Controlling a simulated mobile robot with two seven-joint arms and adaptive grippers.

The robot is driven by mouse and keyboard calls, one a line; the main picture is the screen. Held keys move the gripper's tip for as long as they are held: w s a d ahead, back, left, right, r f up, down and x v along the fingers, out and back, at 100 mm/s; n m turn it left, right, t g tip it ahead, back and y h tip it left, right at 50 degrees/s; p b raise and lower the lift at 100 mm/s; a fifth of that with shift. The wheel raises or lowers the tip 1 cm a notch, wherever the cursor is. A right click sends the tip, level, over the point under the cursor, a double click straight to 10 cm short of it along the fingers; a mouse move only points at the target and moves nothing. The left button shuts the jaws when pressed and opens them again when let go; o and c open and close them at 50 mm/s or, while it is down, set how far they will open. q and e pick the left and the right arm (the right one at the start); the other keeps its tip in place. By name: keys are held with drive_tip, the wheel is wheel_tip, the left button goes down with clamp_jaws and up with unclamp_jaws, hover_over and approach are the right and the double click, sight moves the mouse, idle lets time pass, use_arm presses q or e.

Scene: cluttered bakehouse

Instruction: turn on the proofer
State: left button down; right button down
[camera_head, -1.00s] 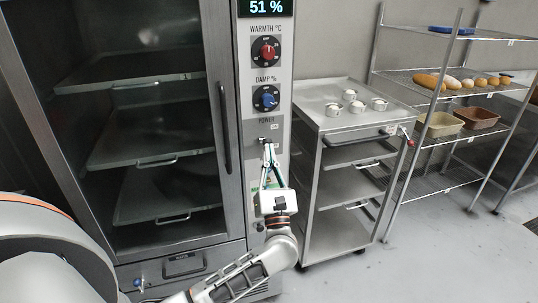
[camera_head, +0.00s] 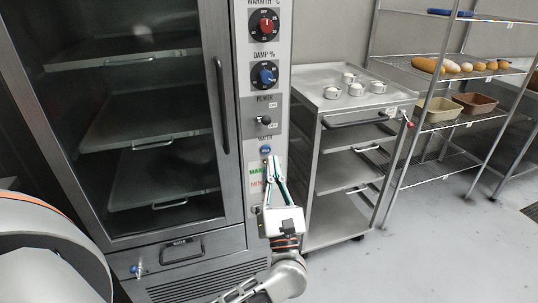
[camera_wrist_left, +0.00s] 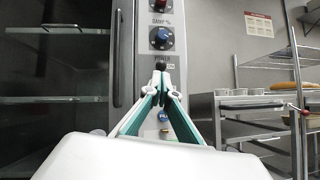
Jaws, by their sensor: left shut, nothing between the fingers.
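The proofer (camera_head: 231,190) is a tall steel cabinet with a glass door at the left of the head view. Its control panel (camera_head: 244,100) carries a red warmth knob (camera_head: 266,25), a blue damp knob (camera_head: 264,74), a dark power switch (camera_head: 264,120) with ON above and OFF below, and a blue fill button (camera_head: 265,150). The switch's exact position is too small to tell. My left gripper (camera_head: 271,160) is shut and empty, its tips below the switch near the fill button. In the left wrist view its tips (camera_wrist_left: 160,77) sit just under the dark switch (camera_wrist_left: 160,65).
A steel trolley (camera_head: 330,105) with several small white cups stands right of the proofer. A wire rack (camera_head: 470,73) with bread and two tins stands farther right. The proofer's vertical door handle (camera_head: 222,105) is left of the panel. Floor at right is clear.

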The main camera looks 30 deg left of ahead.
use_arm(q)
drive_tip(key=shift+s+d+f, duration=0.2)
drive_tip(key=shift+s+d, duration=0.3)
drive_tip(key=shift+s, duration=0.1)
drive_tip(key=shift+s+d+f, duration=0.15)
drive_tip(key=shift+s+d, duration=0.3)
drive_tip(key=shift+s, duration=0.1)
